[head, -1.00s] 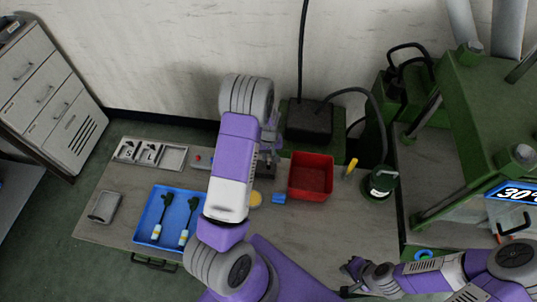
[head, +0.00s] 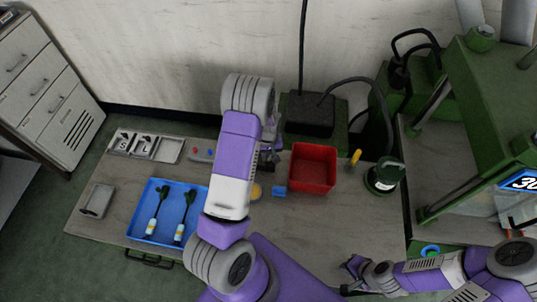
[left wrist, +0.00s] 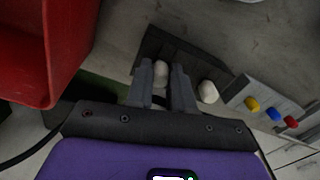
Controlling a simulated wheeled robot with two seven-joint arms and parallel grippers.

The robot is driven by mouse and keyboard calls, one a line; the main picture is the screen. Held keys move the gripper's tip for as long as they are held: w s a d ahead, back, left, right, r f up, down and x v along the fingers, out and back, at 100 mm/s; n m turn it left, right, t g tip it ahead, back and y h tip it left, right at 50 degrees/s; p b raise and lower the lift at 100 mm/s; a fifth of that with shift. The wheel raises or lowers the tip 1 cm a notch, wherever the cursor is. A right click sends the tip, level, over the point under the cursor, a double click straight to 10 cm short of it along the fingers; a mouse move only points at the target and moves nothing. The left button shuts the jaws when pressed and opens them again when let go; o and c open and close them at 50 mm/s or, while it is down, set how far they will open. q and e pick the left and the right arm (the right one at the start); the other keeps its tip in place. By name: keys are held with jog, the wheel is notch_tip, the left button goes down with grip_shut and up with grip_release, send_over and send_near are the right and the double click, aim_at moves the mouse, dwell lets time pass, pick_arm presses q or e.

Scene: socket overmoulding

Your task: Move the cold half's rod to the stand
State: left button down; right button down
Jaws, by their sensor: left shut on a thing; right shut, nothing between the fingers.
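My left gripper (left wrist: 161,90) is shut on a pale, round-ended piece (left wrist: 161,70), seen in the left wrist view; I take it to be the rod, mostly hidden by the fingers. A dark block (left wrist: 187,48), possibly the stand, lies right by the fingertips. A second pale knob (left wrist: 208,92) shows just right of the fingers. Whether the held rod touches the block I cannot tell. In the head view my left gripper (head: 270,158) is left of the red bin, partly hidden by my arm. My right gripper (head: 354,268) is shut and empty over the bench's front edge.
The red bin (head: 312,186) stands close to my left gripper. A panel with coloured knobs (left wrist: 262,108) is on its other side. A blue tray (head: 166,238) holds two handled parts. A yellow cylinder (head: 354,158) and a green round unit (head: 384,176) stand right. The bench's middle front is clear.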

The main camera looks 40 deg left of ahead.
dwell(0.4)
pick_arm(q)
jog(key=c, duration=0.9)
grip_release()
notch_tip(320, 180, up, 8)
jog(key=shift+f, duration=0.2)
jog(key=shift+r+p, duration=0.1)
jog(key=shift+p, duration=0.25)
